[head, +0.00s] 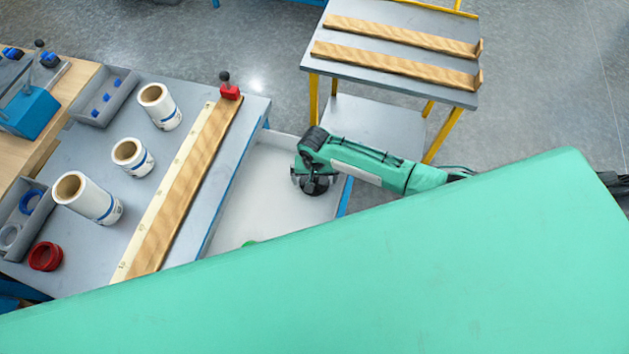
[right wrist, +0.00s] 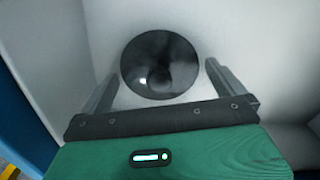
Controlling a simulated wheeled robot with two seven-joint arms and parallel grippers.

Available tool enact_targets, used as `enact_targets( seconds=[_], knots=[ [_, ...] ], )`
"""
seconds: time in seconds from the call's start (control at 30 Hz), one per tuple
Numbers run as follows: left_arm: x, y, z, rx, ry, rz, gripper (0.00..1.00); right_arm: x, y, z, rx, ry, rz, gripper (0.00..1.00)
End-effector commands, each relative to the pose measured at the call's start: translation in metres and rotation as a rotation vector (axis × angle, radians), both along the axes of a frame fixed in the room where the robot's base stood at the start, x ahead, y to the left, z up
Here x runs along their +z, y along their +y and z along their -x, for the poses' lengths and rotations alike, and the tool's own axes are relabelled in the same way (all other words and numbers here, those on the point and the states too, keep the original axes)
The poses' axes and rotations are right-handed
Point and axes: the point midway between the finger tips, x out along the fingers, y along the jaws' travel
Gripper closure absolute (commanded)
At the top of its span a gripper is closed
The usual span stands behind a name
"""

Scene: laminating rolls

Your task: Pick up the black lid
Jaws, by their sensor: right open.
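The black lid (right wrist: 160,64) is a glossy dark round disc lying on a white surface in the right wrist view. My right gripper (right wrist: 161,72) is open, with one finger to the left of the lid and one to the right. The fingers look apart from it, and I cannot tell how high they are above it. My left gripper is not in view.
A stand (head: 350,60) with two wooden strips is behind. White walls enclose the lid's surface. A large green panel covers the foreground.

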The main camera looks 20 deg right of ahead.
Motion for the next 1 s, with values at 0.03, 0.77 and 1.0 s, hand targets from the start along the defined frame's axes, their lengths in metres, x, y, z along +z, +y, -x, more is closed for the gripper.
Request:
enact_targets(
  seconds=[0.03, 0.77, 1.0],
  knots=[
    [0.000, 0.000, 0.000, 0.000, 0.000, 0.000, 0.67, 0.000, 0.000, 0.000, 0.000, 0.000, 0.000, 0.04],
    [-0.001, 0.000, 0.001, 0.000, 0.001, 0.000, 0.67, 0.020, 0.000, -0.001, -0.001, -0.002, -0.002, 0.40],
    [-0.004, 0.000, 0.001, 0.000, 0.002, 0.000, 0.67, 0.080, 0.001, -0.001, 0.001, -0.006, -0.003, 0.40]
  ],
)
